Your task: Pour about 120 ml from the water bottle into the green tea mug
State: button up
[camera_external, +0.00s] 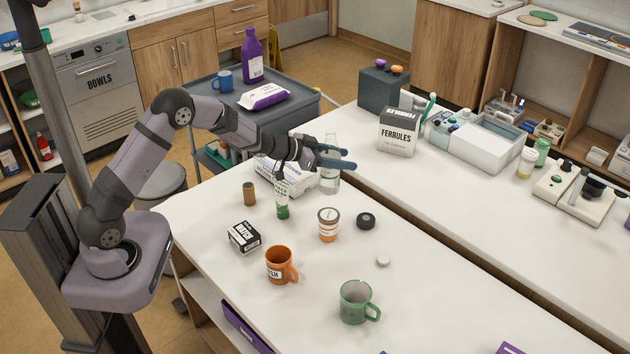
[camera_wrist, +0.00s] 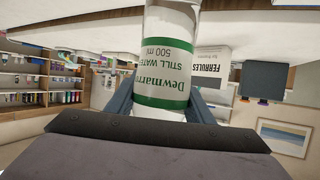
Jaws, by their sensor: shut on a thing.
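The clear water bottle (camera_external: 330,177) stands upright near the back edge of the table. Its green and white label, reading "STILL WATER 500 ml", fills the middle of the wrist view (camera_wrist: 166,60). My gripper (camera_external: 335,158) is shut on the bottle, with its blue fingers on either side of it; the fingers also flank it in the wrist view (camera_wrist: 160,95). I cannot tell whether the bottle's base touches the table. The green mug (camera_external: 356,302) stands upright at the front of the table, handle to the right, well apart from my gripper.

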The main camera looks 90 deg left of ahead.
jog(key=shift+r, duration=0.75)
jog(key=shift+r, duration=0.1)
